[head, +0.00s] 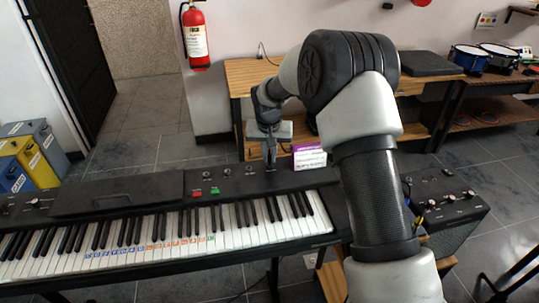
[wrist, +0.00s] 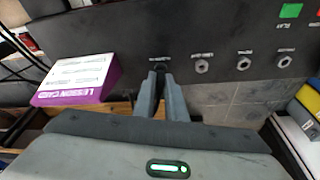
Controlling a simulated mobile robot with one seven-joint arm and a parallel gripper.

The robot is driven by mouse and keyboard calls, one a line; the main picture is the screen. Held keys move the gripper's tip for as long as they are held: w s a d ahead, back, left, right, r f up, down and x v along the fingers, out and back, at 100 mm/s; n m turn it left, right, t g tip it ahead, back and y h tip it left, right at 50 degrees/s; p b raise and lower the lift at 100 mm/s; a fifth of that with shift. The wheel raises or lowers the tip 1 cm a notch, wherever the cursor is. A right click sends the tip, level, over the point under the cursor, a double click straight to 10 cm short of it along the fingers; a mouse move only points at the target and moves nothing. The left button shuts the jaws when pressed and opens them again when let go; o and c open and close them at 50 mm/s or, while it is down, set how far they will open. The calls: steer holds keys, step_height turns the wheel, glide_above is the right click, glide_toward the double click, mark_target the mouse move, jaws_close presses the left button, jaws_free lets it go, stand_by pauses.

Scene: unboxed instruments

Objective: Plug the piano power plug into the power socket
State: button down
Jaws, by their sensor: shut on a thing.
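The black piano (head: 130,188) stretches across the lower left of the head view. My gripper (head: 270,158) points down at the rear right part of its top panel. In the wrist view, my gripper's fingers (wrist: 159,84) are close together at the panel. Between their tips is a small dark piece that looks like the power plug (wrist: 159,69). It is at the panel beside a small printed label. The power socket cannot be made out; the plug and fingertips cover that spot. I cannot tell how deep the plug sits.
Round jacks (wrist: 202,66) line the panel beside my fingers. A purple and white lesson card box (head: 309,156) stands on the piano near my gripper. A black amplifier (head: 440,200) stands at the right, and a wooden table (head: 240,75) behind.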

steer(key=shift+f+b, duration=0.4)
steer(key=shift+f, duration=0.15)
steer(key=c, duration=1.7)
jaws_free()
